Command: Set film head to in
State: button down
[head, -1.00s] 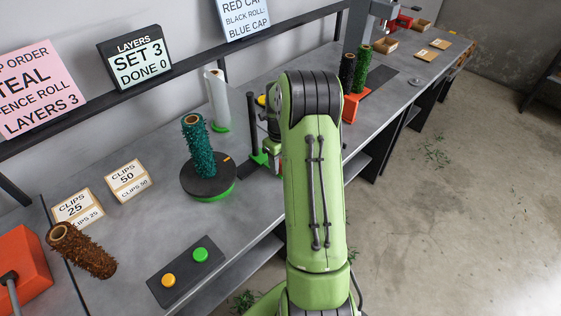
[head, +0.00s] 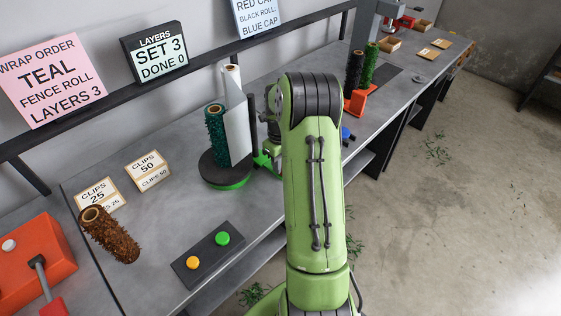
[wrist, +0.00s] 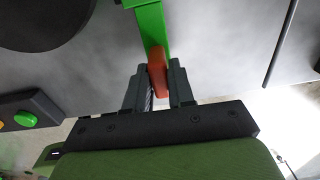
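The film head's green bar (wrist: 150,22) and its red-orange handle (wrist: 157,75) show in the wrist view. My gripper (wrist: 160,75) is shut on this handle, with a finger against each side. In the head view my arm hides the gripper and most of the film head; a green part (head: 262,160) shows left of my arm. A white film sheet (head: 238,125) stands upright against the right side of the teal fence roll (head: 214,135), which stands on a black turntable (head: 222,175) with a green rim. The white film roll's top (head: 232,72) shows behind the sheet.
A panel with orange and green buttons (head: 208,252) lies in front of the turntable. A brown roll (head: 110,235), clip boxes (head: 148,170) and an orange machine (head: 35,255) are at left. Black and green rolls (head: 362,68) stand in an orange holder beyond my arm.

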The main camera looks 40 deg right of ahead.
jog(key=shift+w+a, duration=0.1)
jog(key=shift+a, duration=0.4)
jog(key=shift+d, duration=0.3)
jog(key=c, duration=1)
grip_release()
jog(key=shift+a, duration=0.2)
jog(key=shift+c, duration=0.2)
notch_tip(320, 180, up, 16)
jog(key=p, duration=0.3)
jog(key=shift+d+p, duration=0.15)
jog(key=shift+p, duration=0.15)
jog(key=shift+f, duration=0.1)
